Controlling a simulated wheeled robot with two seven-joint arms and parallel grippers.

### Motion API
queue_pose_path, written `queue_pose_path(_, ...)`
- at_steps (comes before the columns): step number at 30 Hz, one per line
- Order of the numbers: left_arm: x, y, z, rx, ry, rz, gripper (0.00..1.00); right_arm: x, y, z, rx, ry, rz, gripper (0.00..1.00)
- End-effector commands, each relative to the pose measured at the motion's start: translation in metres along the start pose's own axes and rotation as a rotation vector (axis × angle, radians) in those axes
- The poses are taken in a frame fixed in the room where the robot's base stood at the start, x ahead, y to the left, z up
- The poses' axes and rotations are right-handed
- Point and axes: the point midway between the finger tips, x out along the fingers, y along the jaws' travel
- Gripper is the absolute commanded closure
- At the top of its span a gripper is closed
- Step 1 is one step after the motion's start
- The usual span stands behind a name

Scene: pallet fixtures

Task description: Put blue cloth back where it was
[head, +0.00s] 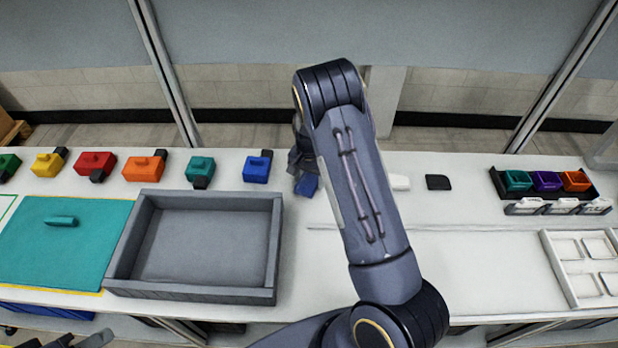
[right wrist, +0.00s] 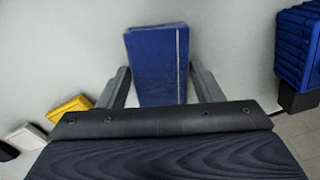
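The blue cloth (head: 308,185) shows at the back of the white table, just below my right gripper (head: 304,160). It looks like a folded blue block with a pale line along one side. In the right wrist view the cloth (right wrist: 157,60) lies between the two fingertips of my right gripper (right wrist: 161,72). The fingertips meet its two sides, so the gripper looks shut on it. I cannot tell whether the cloth touches the table. My right forearm hides the table beside it. Dark finger-like parts of my left gripper (head: 80,340) show at the lower left, spread apart and empty.
A blue block with a black part (head: 257,168) stands just left of the cloth, in a row of several coloured blocks. A grey tray (head: 200,292) and a teal panel (head: 60,250) lie in front. A black rack (head: 545,190) and white tray (head: 553,262) stand right.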

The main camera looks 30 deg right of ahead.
Motion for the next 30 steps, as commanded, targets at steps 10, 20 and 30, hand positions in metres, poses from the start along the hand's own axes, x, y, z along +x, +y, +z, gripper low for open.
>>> queue_pose_path(10, -0.001, 0.000, 0.000, 0.000, 0.000, 0.000, 0.64, -0.001, 0.000, 0.000, 0.000, 0.000, 0.000, 0.25)
queue_pose_path(20, -0.010, 0.004, -0.005, 0.000, 0.000, 0.000, 0.64, -0.039, -0.001, -0.001, 0.001, 0.003, -0.005, 0.25)
queue_pose_path(30, -0.010, 0.004, -0.005, 0.000, 0.000, 0.000, 0.64, -0.106, 0.000, 0.000, 0.000, 0.001, -0.002, 0.25)
